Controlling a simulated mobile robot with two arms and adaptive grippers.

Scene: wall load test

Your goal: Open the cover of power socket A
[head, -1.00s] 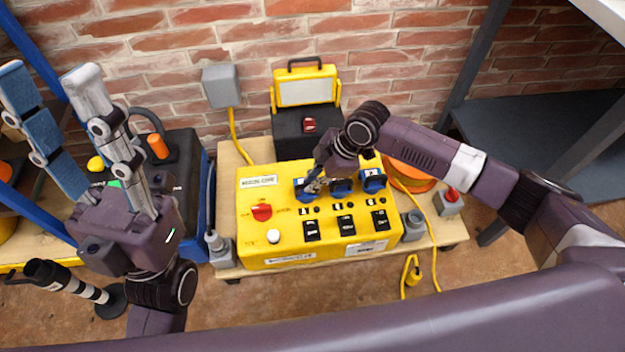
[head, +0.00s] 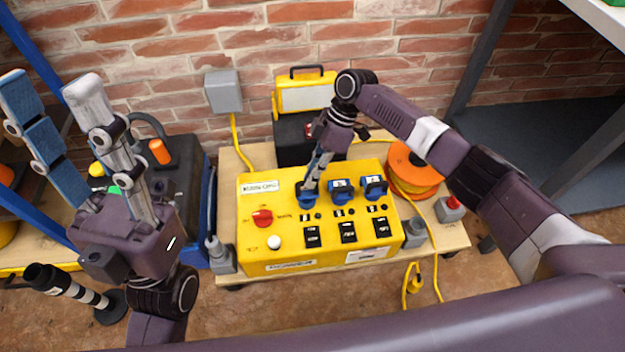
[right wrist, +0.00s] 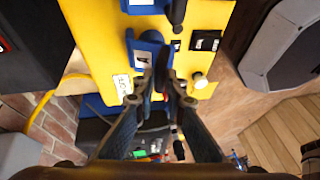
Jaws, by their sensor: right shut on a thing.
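The yellow power box (head: 262,240) stands on a low wooden bench and carries three blue socket covers in a row on its top. The middle cover (head: 341,190) and right cover (head: 374,187) are free. My left gripper (head: 48,85) is open and empty, far left.
A red rotary switch (head: 262,218), a white button (head: 274,242) and several black switches are on the box. A yellow lamp (head: 306,92) on a black case stands behind. An orange cable reel (head: 413,172) is at the right. A grey wall box (head: 222,91) hangs behind.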

